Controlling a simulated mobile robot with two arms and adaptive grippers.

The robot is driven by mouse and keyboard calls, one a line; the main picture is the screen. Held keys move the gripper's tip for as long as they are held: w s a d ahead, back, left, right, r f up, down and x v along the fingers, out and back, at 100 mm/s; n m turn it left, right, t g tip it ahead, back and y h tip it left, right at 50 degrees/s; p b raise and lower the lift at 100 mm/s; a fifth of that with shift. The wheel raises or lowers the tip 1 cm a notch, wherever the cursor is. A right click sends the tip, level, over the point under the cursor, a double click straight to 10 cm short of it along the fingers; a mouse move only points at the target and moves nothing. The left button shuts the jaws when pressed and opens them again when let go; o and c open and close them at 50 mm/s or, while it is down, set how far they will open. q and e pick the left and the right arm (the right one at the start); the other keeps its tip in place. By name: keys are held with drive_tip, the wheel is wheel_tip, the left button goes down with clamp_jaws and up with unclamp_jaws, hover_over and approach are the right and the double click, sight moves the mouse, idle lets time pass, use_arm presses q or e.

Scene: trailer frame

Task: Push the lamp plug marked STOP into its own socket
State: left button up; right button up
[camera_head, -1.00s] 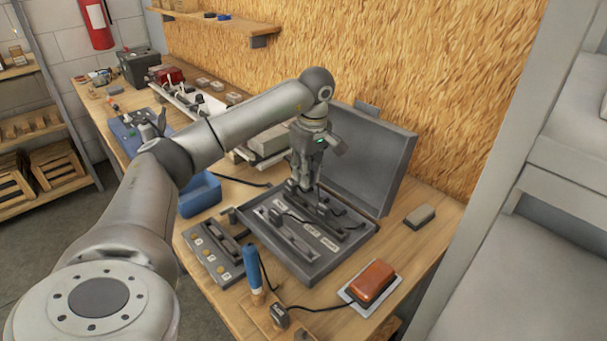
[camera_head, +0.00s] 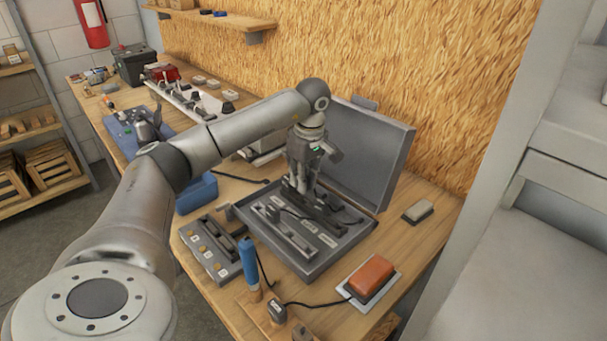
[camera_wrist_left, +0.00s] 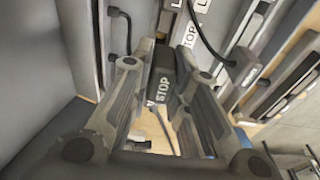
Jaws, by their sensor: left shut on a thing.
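My left gripper (camera_head: 299,187) is over the open grey case (camera_head: 272,262), its fingers down at the case's inner parts. In the left wrist view its fingers (camera_wrist_left: 160,62) are shut on a dark plug marked STOP (camera_wrist_left: 162,88). A white STOP label (camera_wrist_left: 189,36) is just beyond the plug, on the panel in the case. The fingers hide the socket, so I cannot tell whether the plug touches it or is in it. My right gripper is not in view.
The case lid (camera_head: 368,150) stands open behind the gripper.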

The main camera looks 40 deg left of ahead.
use_arm(q)
drive_tip(key=shift+f, duration=0.15)
idle(0.3)
drive_tip(key=shift+f, duration=0.35)
drive_tip(key=shift+f, duration=0.15)
drive_tip(key=shift+f, duration=0.4)
drive_tip(key=shift+f, duration=0.1)
drive_tip(key=shift+f+b, duration=0.45)
drive_tip(key=shift+f, duration=0.05)
drive_tip(key=shift+f, duration=0.5)
idle(0.7)
drive_tip(key=o, duration=0.9)
drive_tip(key=shift+o, duration=0.4)
